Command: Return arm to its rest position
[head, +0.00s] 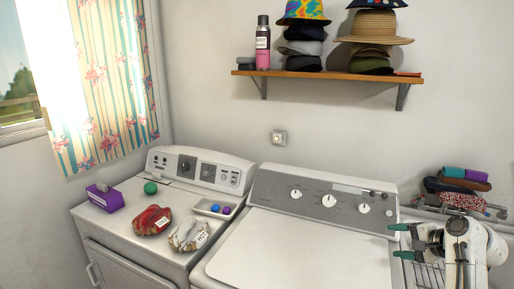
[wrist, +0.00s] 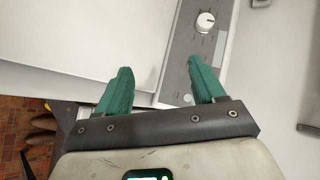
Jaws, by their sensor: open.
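My gripper (head: 398,241) is at the right edge of the head view, beside the right end of the washer with the white lid. Its two green fingers point left in that view. In the wrist view, the green fingers (wrist: 163,88) are spread apart with nothing between them. Behind them are the white lid (wrist: 85,45) and the grey control panel (wrist: 195,50) with a knob. My white arm is folded at the lower right of the head view, and most of it is out of frame.
A wire rack (head: 428,274) is by my gripper, with folded cloths (head: 462,183) behind it. The left machine (head: 130,235) bears a purple box (head: 105,198), a green ball (head: 150,188), a red bag (head: 152,220), a pale bag (head: 189,235) and a small tray (head: 206,208). The washer lid (head: 300,250) is clear.

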